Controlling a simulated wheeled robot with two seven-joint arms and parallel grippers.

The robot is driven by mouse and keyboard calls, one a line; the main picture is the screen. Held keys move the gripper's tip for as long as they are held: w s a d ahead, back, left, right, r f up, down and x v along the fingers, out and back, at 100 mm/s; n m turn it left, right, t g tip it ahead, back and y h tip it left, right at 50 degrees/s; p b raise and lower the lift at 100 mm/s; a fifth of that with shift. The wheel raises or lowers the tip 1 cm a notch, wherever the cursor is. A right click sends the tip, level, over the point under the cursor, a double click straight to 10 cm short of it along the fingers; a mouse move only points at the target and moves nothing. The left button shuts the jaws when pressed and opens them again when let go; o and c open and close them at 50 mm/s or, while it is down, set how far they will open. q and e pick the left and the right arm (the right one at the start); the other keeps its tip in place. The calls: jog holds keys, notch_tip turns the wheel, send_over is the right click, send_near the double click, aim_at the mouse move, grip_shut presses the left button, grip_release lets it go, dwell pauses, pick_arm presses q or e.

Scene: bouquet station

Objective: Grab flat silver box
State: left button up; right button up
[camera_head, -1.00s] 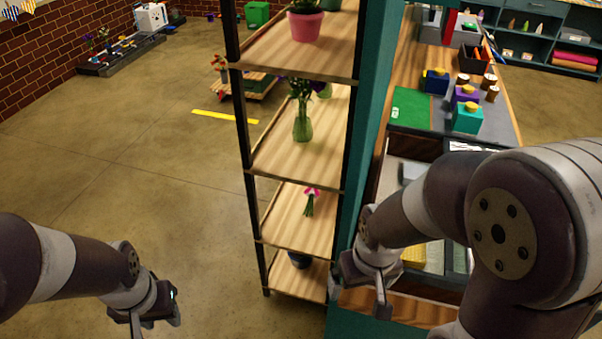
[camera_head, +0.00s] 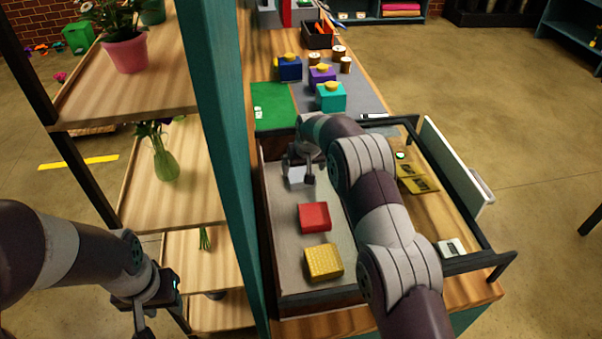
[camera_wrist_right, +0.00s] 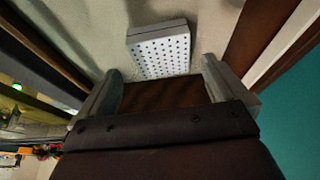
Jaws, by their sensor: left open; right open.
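The flat silver box (camera_head: 296,180) lies at the far end of the grey-lined tray (camera_head: 283,235), partly hidden by my right gripper. In the right wrist view the silver box (camera_wrist_right: 160,50) shows a pale top with dark dots and lies just beyond the fingertips, roughly between their lines. My right gripper (camera_wrist_right: 162,80) is open and empty, with a finger on each side. In the head view my right gripper (camera_head: 302,170) is over the box; contact cannot be told. My left gripper (camera_head: 160,318) is open and empty, beside the shelf at lower left.
A red box (camera_head: 314,217) and a yellow box (camera_head: 323,262) lie nearer in the same tray. A teal post (camera_head: 228,160) and the wooden shelves (camera_head: 180,185) stand close on the left. A dark rail (camera_head: 462,205) edges the right side.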

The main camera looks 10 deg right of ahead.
aim_at(301, 174)
jog(key=p+x, duration=0.1)
jog(key=x, duration=0.4)
jog(key=shift+f, duration=0.1)
jog(key=shift+w, duration=0.15)
jog(key=c, duration=0.5)
jog(key=shift+a, duration=0.1)
jog(key=c, duration=0.5)
jog(key=shift+o, duration=0.2)
